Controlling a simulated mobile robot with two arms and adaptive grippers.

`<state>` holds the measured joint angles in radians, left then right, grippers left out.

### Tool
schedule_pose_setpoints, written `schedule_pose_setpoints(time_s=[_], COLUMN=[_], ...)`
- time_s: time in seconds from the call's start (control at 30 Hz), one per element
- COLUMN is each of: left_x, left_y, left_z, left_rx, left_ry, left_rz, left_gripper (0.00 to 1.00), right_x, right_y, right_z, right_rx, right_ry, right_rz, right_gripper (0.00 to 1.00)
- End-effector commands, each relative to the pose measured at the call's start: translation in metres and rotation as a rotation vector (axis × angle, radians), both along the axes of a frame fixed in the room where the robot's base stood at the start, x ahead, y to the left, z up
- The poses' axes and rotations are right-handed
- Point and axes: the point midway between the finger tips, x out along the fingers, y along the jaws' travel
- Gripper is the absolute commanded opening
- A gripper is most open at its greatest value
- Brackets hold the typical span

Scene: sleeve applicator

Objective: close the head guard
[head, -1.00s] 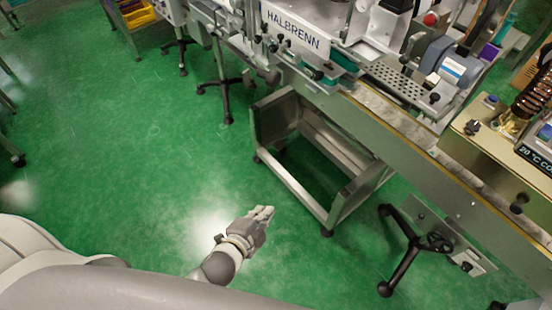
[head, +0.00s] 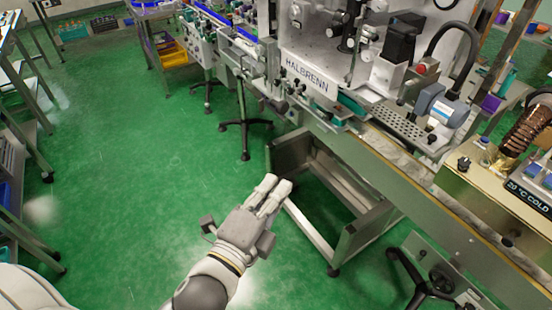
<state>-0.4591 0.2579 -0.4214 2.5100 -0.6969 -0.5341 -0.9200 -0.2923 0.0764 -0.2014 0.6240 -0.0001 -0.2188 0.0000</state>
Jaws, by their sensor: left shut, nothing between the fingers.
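The sleeve applicator (head: 378,72) stands at the upper right, with a white HALBRENN nameplate (head: 308,75) on its front. I cannot make out the head guard for certain, and its top is cut off by the picture's upper edge. My left gripper (head: 275,186) reaches up from the bottom middle. Its fingers are together and empty. It appears in front of the machine's open steel lower frame (head: 343,233), apart from the nameplate and the upper housing. My right gripper is not in view.
A conveyor rail (head: 425,190) runs from the machine towards the lower right. A brass-coloured box (head: 485,190) with a coiled part and a display sits beside it. A black-legged stand (head: 245,124) is on the floor. Green floor (head: 130,190) is open at left, with shelving (head: 22,150) beyond.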

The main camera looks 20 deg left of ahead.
Motion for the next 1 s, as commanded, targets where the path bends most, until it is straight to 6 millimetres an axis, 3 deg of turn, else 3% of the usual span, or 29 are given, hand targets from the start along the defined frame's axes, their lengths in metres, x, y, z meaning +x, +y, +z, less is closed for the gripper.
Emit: schedule_pose_setpoints(time_s=[0.43,0.7,1.0], left_x=[0.077,0.087,0.088], left_y=[-0.01,0.022,0.026], left_z=[0.004,0.001,-0.001], left_rx=[0.0,-0.001,-0.003], left_ry=[0.002,0.003,0.002], left_rz=[0.002,0.001,0.001], left_gripper=[0.0,0.0,0.0], right_x=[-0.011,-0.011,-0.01], right_y=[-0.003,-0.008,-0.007], right_z=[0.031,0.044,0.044], right_rx=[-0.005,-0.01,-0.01], right_ry=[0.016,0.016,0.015], right_rz=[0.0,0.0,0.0], right_gripper=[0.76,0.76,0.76])
